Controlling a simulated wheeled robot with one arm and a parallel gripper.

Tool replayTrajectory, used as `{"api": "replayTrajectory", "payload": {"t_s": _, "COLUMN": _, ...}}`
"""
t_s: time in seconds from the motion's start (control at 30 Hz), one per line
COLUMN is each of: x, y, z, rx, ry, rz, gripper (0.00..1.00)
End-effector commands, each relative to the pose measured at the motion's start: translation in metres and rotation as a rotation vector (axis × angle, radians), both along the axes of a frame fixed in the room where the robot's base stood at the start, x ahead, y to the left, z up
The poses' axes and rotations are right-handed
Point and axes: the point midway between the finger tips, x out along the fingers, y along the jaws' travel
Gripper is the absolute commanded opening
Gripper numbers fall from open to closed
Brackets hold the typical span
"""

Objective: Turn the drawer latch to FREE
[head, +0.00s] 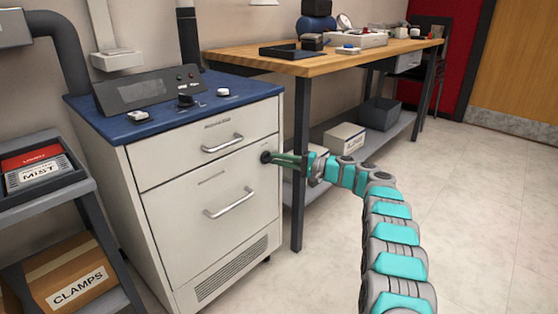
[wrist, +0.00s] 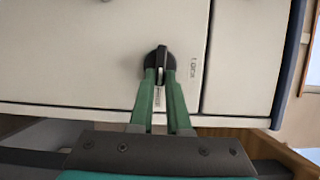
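The drawer latch is a round black knob with a raised grip bar (wrist: 160,58) on the white cabinet front. In the head view my gripper (head: 283,159) reaches the latch from the right. The bar lines up with the fingers in the wrist view. Small lettering beside the knob is too small to read surely.
The white cabinet (head: 160,180) has an upper drawer handle (head: 223,143) and a lower drawer handle (head: 230,203). A wooden workbench (head: 330,62) stands right behind my arm, its dark leg close by. A shelf cart (head: 75,200) is at left. Floor at right is clear.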

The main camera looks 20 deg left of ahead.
Motion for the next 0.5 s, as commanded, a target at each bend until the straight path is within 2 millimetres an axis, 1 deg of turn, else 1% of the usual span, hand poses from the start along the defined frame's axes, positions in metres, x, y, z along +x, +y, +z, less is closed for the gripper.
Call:
{"api": "replayTrajectory", "payload": {"t_s": 0.03, "x": 0.0012, "y": -0.0008, "z": -0.0006, "rx": 0.000, "ry": 0.001, "rz": -0.004, "gripper": 0.19}}
{"api": "replayTrajectory", "payload": {"t_s": 0.27, "x": 0.0006, "y": -0.0005, "z": -0.0002, "rx": 0.000, "ry": 0.000, "rz": -0.002, "gripper": 0.45}}
{"api": "replayTrajectory", "payload": {"t_s": 0.5, "x": 0.0004, "y": -0.0005, "z": -0.0002, "rx": 0.000, "ry": 0.000, "rz": -0.001, "gripper": 0.45}}
